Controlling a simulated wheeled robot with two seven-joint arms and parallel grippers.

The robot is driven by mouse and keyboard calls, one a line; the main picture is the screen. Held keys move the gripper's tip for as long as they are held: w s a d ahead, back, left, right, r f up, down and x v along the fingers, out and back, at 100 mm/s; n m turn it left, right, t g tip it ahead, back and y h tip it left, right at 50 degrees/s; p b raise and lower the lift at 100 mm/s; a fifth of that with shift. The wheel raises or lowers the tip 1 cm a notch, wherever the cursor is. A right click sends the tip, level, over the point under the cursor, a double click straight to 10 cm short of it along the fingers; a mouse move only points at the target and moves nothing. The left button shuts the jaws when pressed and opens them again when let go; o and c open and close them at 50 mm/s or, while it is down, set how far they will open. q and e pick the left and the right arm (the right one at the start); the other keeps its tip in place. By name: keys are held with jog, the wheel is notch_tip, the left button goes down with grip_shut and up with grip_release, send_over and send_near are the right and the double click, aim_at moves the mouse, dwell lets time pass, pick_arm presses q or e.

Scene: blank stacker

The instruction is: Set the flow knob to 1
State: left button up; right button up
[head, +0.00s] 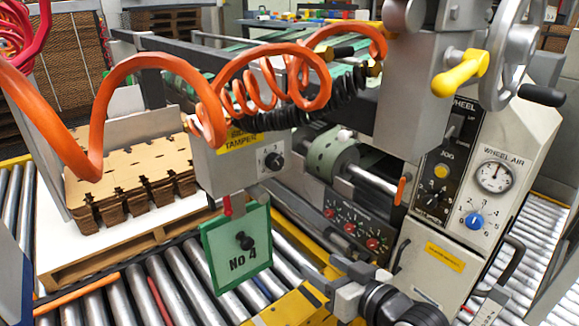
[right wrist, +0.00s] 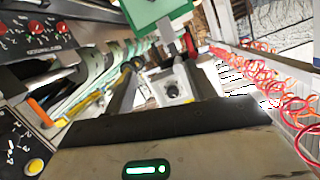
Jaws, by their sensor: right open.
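No label reading "flow" is legible. A black dial knob (head: 273,161) with small marks sits on the grey TAMPER box (head: 232,172); its setting is too small to read. A blue knob (head: 474,221) with marks around it sits below the WHEEL AIR gauge (head: 494,177); its setting is also unclear. My right gripper (head: 322,283) is open and empty at the lower middle, right of the green No 4 sign, below and apart from the dial. In the right wrist view a small dial (right wrist: 173,92) on a grey box shows between the fingers. My left gripper is out of view.
The green No 4 sign (head: 237,250) hangs below the TAMPER box. Orange coiled hoses (head: 265,90) loop above it. A panel with several red knobs (head: 352,224) stands behind my right gripper. A yellow-handled lever (head: 460,73) is at upper right. Cardboard blanks (head: 130,170) are stacked left.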

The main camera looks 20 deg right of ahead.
aim_at(279, 165)
jog(key=w+d+r+t+y, duration=0.25)
jog(key=w+r, duration=0.25)
jog(key=r, duration=0.7)
jog(key=shift+m+h, duration=0.3)
jog(key=shift+h, duration=0.15)
jog(key=x, duration=1.5)
jog(key=shift+w+d+f, duration=0.1)
jog(key=shift+f, duration=0.3)
jog(key=c, duration=1)
